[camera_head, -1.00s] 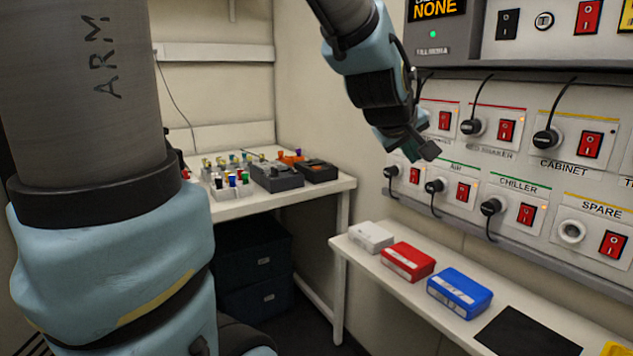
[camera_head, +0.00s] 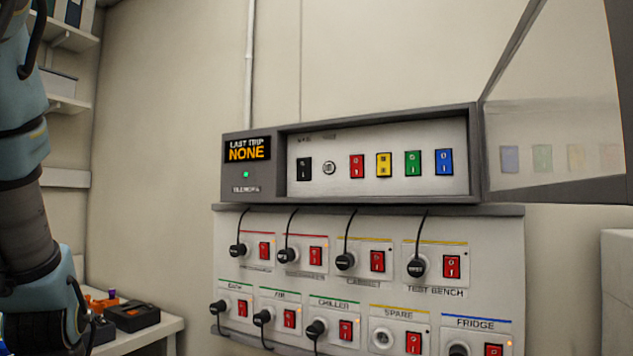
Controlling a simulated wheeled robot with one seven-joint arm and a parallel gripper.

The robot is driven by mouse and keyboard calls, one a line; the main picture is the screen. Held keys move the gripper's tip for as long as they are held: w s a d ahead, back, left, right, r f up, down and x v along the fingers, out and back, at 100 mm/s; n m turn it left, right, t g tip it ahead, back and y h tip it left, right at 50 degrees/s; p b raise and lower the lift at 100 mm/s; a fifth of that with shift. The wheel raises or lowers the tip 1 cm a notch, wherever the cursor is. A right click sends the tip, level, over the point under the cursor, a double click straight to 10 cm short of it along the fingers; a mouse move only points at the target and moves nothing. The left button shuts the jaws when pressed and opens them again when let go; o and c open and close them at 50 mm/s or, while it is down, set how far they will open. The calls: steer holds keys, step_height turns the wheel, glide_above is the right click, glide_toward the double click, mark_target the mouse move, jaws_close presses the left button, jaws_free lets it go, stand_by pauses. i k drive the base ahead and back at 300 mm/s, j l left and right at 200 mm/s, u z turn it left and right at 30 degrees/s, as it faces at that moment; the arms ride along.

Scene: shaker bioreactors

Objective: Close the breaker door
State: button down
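The breaker door (camera_head: 556,110) is a clear pane in a dark grey frame. It stands open, swung out to the right from the right edge of the breaker box, and its top runs out of the picture. The breaker box (camera_head: 375,117) is a grey housing on the wall with black, red, yellow, green and blue switches uncovered. Faint coloured patches show on the pane. My arm is at the left edge, well apart from the door. My gripper cannot be made out in the current view.
Below the box, a socket panel (camera_head: 232,284) carries plugs, hanging black cables and red switches. A display reading NONE (camera_head: 247,149) sits left of the switches. A bench (camera_head: 150,338) with small items is at lower left. A pale box-like object (camera_head: 616,290) stands at the right edge.

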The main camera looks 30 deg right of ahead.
mark_target(617, 189)
steer(key=z, duration=1.65)
steer(key=k+j+z, duration=0.25)
steer(key=k, duration=0.25)
steer(key=k+j+z, duration=0.25)
steer(key=k, duration=0.3)
steer(key=i, duration=0.55)
